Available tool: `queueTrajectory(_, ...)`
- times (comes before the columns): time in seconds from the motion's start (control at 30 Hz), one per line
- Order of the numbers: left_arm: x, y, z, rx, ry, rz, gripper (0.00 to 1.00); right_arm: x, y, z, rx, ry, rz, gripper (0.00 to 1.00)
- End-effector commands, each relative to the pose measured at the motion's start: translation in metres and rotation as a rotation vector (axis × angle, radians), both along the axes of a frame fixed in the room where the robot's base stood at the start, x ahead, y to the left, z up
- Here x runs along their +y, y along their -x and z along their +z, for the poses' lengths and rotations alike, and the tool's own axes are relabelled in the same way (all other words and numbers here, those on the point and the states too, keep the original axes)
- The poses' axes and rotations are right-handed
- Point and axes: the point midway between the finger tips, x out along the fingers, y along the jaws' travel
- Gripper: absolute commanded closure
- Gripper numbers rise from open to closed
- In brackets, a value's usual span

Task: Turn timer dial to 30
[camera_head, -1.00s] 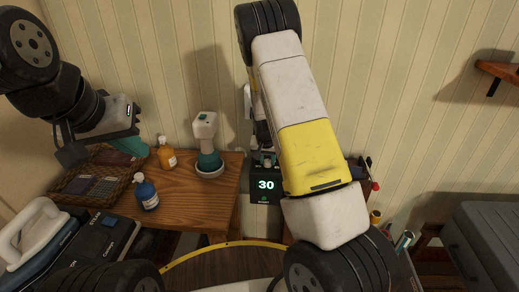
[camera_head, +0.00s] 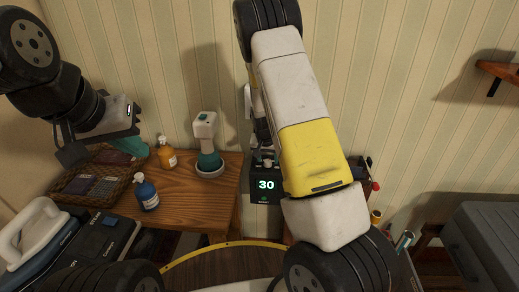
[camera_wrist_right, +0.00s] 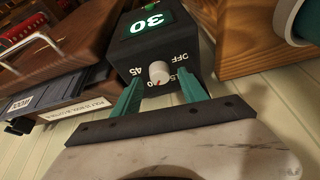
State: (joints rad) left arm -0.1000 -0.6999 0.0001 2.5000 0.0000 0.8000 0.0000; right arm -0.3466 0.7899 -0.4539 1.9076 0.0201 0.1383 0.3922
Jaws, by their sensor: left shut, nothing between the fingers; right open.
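The timer (camera_head: 266,190) is a small dark box beside the wooden table, and its green-lit display reads 30. In the right wrist view the timer (camera_wrist_right: 140,45) shows upside down, with a round white dial (camera_wrist_right: 159,73) on its face. The dial's red mark points toward a partly hidden label ending in 0. My right gripper (camera_wrist_right: 164,88) is open, its teal fingers on either side of the dial with gaps between; in the head view my arm hides most of it. My left gripper (camera_head: 132,147) is shut and empty above the wicker basket.
The wooden table (camera_head: 210,205) holds the basket (camera_head: 75,190), an orange bottle (camera_head: 166,154), a blue bottle (camera_head: 147,193) and a white-and-teal device (camera_head: 207,145). An iron-like appliance (camera_head: 35,235) stands front left. A grey case (camera_head: 490,240) is at the right.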

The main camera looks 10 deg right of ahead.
Motion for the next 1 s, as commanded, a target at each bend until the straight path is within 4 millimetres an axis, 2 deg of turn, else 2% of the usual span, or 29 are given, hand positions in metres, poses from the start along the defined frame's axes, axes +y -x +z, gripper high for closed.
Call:
queueTrajectory(0.2,0.0,0.0,0.0,0.0,0.0,0.0,1.0,0.007,0.013,0.037,-0.005,-0.001,0.002,0.49)
queueTrajectory(0.33,0.0,0.0,0.0,0.0,0.0,0.0,1.0,0.009,0.019,0.052,-0.002,-0.001,0.002,0.49)
queueTrajectory(0.83,0.0,0.0,0.0,0.0,0.0,0.0,1.0,0.01,0.025,0.065,-0.001,-0.009,0.002,0.49)
queueTrajectory(0.93,0.0,0.0,0.0,0.0,0.0,0.0,1.0,0.013,0.033,0.082,-0.003,-0.042,0.005,0.49)
queueTrajectory(1.0,0.0,0.0,0.0,0.0,0.0,0.0,1.0,0.016,0.045,0.104,-0.005,-0.08,0.015,0.49)
